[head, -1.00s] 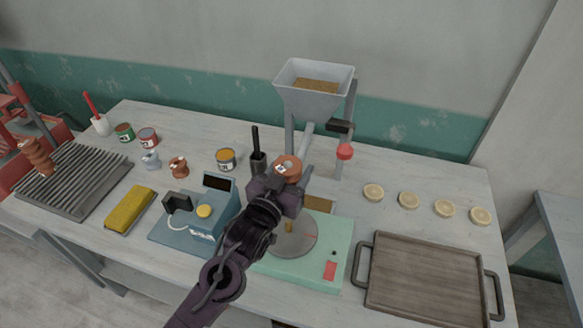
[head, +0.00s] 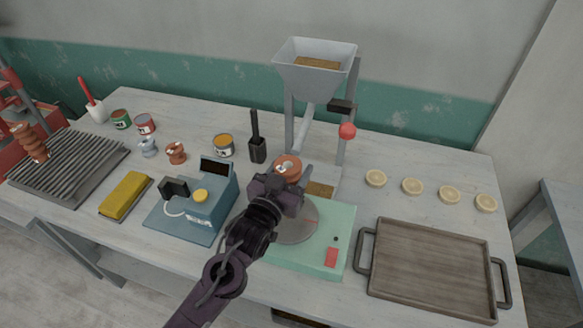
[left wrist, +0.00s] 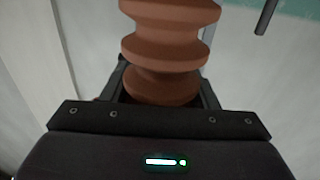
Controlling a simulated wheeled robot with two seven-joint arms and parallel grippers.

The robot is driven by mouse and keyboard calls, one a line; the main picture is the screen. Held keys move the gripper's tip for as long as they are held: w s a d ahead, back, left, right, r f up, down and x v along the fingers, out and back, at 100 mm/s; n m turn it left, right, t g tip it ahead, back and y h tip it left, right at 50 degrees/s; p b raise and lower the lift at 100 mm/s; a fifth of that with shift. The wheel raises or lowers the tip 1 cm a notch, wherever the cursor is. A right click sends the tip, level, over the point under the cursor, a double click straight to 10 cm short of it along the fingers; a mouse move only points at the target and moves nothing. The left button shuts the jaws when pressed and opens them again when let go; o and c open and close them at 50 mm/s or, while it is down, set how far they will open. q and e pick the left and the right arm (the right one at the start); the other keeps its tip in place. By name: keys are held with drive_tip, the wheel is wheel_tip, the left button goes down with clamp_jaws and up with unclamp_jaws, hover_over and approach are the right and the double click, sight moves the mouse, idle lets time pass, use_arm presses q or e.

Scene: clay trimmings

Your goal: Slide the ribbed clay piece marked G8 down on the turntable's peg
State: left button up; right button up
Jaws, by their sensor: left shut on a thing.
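My left gripper (head: 280,184) is shut on a ribbed terracotta clay piece (head: 289,167). A white mark shows on its top, too small to read. The left wrist view shows its ribbed side (left wrist: 165,45) standing up between the fingers. The turntable has a round grey disc (head: 300,224) on a mint-green base (head: 344,225). The piece appears above the table, over the far side of the disc in the picture. The peg is hidden behind my gripper and arm, so I cannot tell how the piece lines up with it. My right gripper is not in view.
A grey hopper machine (head: 314,72) stands behind the turntable. A blue device (head: 209,205) and yellow sponge (head: 125,194) are left of it. A wooden tray (head: 430,265) and several pale round discs (head: 413,186) lie right. Another ribbed clay piece (head: 31,145) is far left.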

use_arm(q)
drive_tip(key=shift+r, duration=0.15)
idle(0.7)
drive_tip(key=shift+p, duration=0.5)
idle(0.6)
drive_tip(key=shift+f+b, duration=1.7)
drive_tip(key=shift+f, duration=0.8)
drive_tip(key=o, duration=1.4)
drive_tip(key=shift+o, duration=0.4)
drive_tip(key=shift+s+f, duration=0.1)
drive_tip(key=shift+s+a+f, duration=0.15)
drive_tip(key=shift+s+a, duration=0.05)
drive_tip(key=shift+s, duration=0.15)
drive_tip(key=b+v, duration=0.2)
drive_tip(key=v, duration=0.5)
drive_tip(key=shift+r, duration=0.25)
